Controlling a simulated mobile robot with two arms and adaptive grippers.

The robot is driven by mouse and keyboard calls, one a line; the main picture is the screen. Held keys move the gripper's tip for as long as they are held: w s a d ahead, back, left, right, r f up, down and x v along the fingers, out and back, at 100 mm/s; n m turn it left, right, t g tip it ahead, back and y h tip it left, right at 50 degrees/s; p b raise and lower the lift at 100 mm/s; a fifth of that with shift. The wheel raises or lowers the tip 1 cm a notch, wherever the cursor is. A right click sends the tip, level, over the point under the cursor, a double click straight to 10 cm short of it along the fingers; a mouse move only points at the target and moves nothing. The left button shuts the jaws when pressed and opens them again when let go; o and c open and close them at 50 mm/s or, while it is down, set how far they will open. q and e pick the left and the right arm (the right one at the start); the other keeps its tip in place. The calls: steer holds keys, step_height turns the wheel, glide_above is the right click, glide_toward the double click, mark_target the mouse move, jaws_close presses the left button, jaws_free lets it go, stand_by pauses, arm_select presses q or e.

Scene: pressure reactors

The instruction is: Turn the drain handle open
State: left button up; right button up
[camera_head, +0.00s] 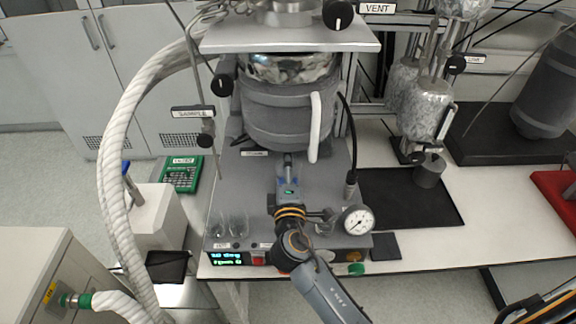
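The reactor vessel (287,115) is a grey jacketed pot held above a grey base unit. A short grey outlet piece (288,160) hangs under it, where the drain is. The drain handle itself I cannot make out; my gripper covers that spot. My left gripper (288,173) is right below the outlet, pointing away from me, with its dark body and small green light towards me. Its fingertips are close to the outlet, but whether they touch or hold the handle cannot be told. Only a dark, orange-ringed part of my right arm shows at the bottom right corner; its fingers cannot be made out.
A pressure gauge (358,220) stands close right of my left wrist. Glass beakers (229,224) stand on the base's left. A thick white hose (121,150) arches at left. A white handle (315,128) hangs before the vessel. The black mat (425,205) at right is mostly clear.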

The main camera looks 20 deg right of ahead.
steer(key=o, duration=1.1)
steer(key=shift+w, duration=0.1)
steer(key=shift+o, duration=0.2)
steer(key=v, duration=0.8)
